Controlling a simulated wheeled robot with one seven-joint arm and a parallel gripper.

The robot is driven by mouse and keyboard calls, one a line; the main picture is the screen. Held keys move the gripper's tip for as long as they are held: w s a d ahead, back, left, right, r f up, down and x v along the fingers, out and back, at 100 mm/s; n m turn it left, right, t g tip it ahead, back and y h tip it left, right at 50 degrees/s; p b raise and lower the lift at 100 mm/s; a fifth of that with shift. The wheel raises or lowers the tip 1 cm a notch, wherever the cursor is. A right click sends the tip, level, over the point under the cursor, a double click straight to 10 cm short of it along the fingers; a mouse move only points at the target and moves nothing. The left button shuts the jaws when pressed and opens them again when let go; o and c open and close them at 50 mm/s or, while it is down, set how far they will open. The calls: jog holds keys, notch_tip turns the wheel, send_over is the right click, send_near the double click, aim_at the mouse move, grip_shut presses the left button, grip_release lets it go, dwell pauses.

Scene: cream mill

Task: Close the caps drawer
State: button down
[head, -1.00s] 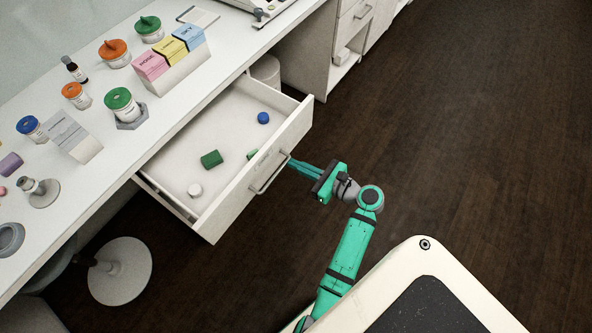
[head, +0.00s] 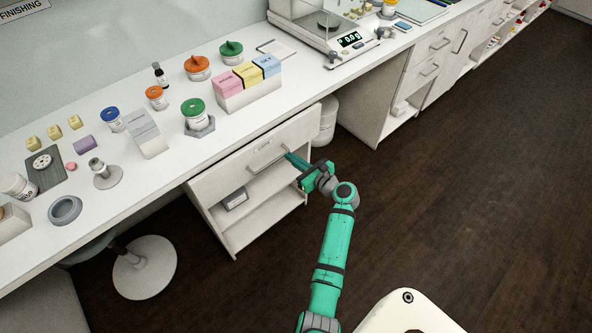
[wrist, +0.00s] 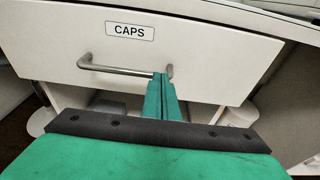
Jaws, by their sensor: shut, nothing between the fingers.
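The caps drawer (head: 252,155) sits under the white counter, and its front looks flush or nearly flush with the cabinet. None of its inside shows in the head view. In the wrist view its front (wrist: 215,50) bears the label CAPS and a metal bar handle (wrist: 112,69). My gripper (head: 289,156) is shut and empty, its fingertips at the right end of the handle. In the wrist view the fingertips (wrist: 160,78) overlap the handle's right part; whether they touch the drawer front I cannot tell.
Below the drawer is an open shelf space with a small grey box (head: 235,199). A round stool (head: 145,267) stands on the floor at the left. Jars and boxes stand on the counter (head: 235,121) above. The dark floor (head: 480,190) at the right is clear.

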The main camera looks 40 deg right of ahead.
jog(key=w, duration=0.3)
jog(key=shift+w+d+r, duration=0.1)
jog(key=shift+w+r, duration=0.05)
jog(key=shift+w, duration=0.1)
jog(key=shift+s, duration=0.45)
jog(key=v, duration=1.4)
jog(key=shift+f, duration=0.25)
